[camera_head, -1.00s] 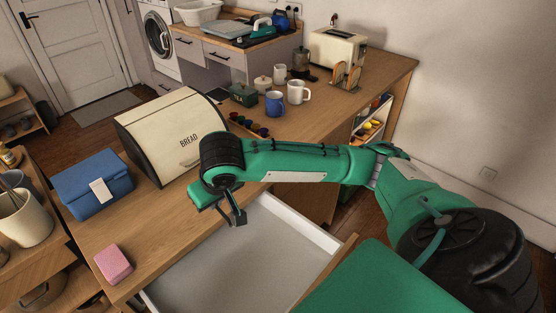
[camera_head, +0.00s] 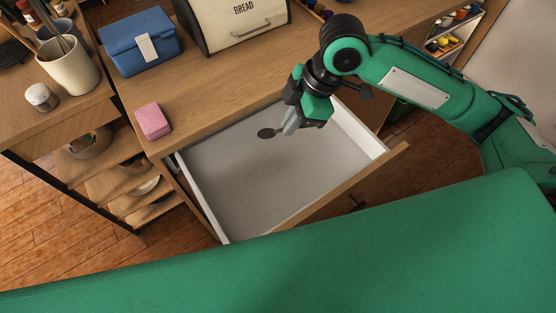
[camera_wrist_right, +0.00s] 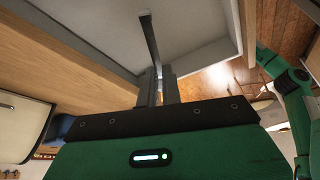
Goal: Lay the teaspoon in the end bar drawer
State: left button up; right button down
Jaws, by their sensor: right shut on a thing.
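My right gripper (camera_head: 291,124) reaches in over the open end bar drawer (camera_head: 225,210) near its back edge. In the right wrist view, the teaspoon's thin dark shaft (camera_wrist_right: 151,42) runs out from between the fingers (camera_wrist_right: 159,90) above the pale drawer floor. I cannot tell whether the teaspoon touches the floor. The drawer has white walls and a wooden front, and nothing else shows in it. My left gripper is not in view.
On the wooden counter stand a pink sponge (camera_head: 153,121), a blue box (camera_head: 141,43) and a cream bread bin (camera_head: 233,22). At the left, a cream utensil pot (camera_head: 69,67) and a small jar (camera_head: 41,97) stand on a shelf unit. The drawer interior has free room.

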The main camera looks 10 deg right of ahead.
aim_at(283, 175)
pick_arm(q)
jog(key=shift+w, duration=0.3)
pick_arm(e)
notch_tip(283, 175, down, 20)
jog(key=shift+s, duration=0.1)
jog(key=shift+f, duration=0.1)
jog(key=c, duration=1.6)
grip_release()
pick_arm(q)
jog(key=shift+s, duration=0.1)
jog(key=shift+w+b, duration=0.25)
jog(key=shift+b, duration=0.05)
pick_arm(e)
jog(key=v, duration=1.2)
jog(key=shift+a, duration=0.1)
